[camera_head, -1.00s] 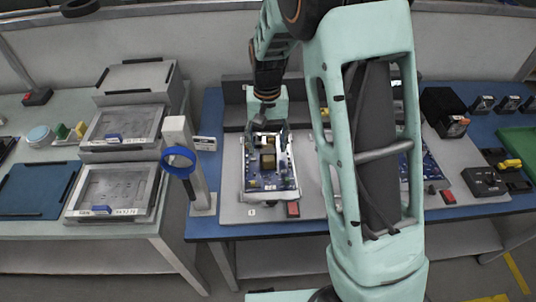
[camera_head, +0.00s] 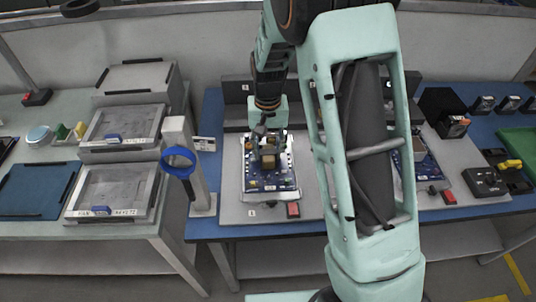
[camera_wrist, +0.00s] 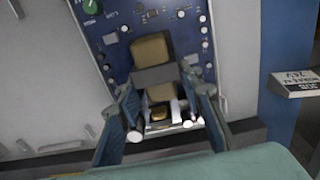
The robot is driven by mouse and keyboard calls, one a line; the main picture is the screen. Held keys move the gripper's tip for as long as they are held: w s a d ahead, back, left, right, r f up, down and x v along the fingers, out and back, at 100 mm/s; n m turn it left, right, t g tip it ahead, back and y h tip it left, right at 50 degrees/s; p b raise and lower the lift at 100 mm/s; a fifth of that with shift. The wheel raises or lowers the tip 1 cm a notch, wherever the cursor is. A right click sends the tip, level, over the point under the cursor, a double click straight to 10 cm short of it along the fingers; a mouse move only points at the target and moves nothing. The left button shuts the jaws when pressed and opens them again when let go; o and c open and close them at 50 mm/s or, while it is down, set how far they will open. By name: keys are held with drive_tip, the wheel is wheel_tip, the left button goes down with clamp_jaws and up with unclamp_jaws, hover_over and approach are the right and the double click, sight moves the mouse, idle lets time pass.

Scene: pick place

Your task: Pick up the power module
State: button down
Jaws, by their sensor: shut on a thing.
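The power module (camera_head: 268,161) is a small tan block with a grey band, over the blue circuit board (camera_head: 255,183). It also shows in the wrist view (camera_wrist: 150,47), between my fingers. My gripper (camera_head: 268,147) points down at the upper part of the board. In the wrist view my gripper (camera_wrist: 166,101) has a finger on each side of the module and is shut on it. The fingers and palm hide part of the module and the board's upper end. I cannot tell whether the module still touches the board.
The board lies on a grey plate (camera_head: 232,213) with a red button (camera_head: 293,209) in front. A post with a blue ring (camera_head: 180,160) stands to the left. A small sign (camera_head: 206,143) is beside it. A second board (camera_head: 420,150) lies right, partly behind my arm.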

sight(276, 156)
drive_tip(key=shift+w+r, duration=0.1)
drive_tip(key=shift+r, duration=0.15)
drive_tip(key=shift+r, duration=0.55)
drive_tip(key=s+r, duration=0.1)
drive_tip(key=r, duration=0.1)
drive_tip(key=s+d+r, duration=0.1)
drive_tip(key=r, duration=0.1)
drive_tip(key=s+d+r, duration=0.1)
drive_tip(key=s+r, duration=0.1)
drive_tip(key=r, duration=0.1)
drive_tip(key=shift+p, duration=0.3)
drive_tip(key=s+d+r+p, duration=0.3)
drive_tip(key=s+d+r, duration=0.1)
drive_tip(key=s+r, duration=0.4)
drive_tip(key=shift+s+d+r, duration=0.2)
drive_tip(key=shift+d+r, duration=0.1)
drive_tip(key=shift+f+p, duration=0.1)
drive_tip(key=shift+p, duration=0.25)
idle(0.3)
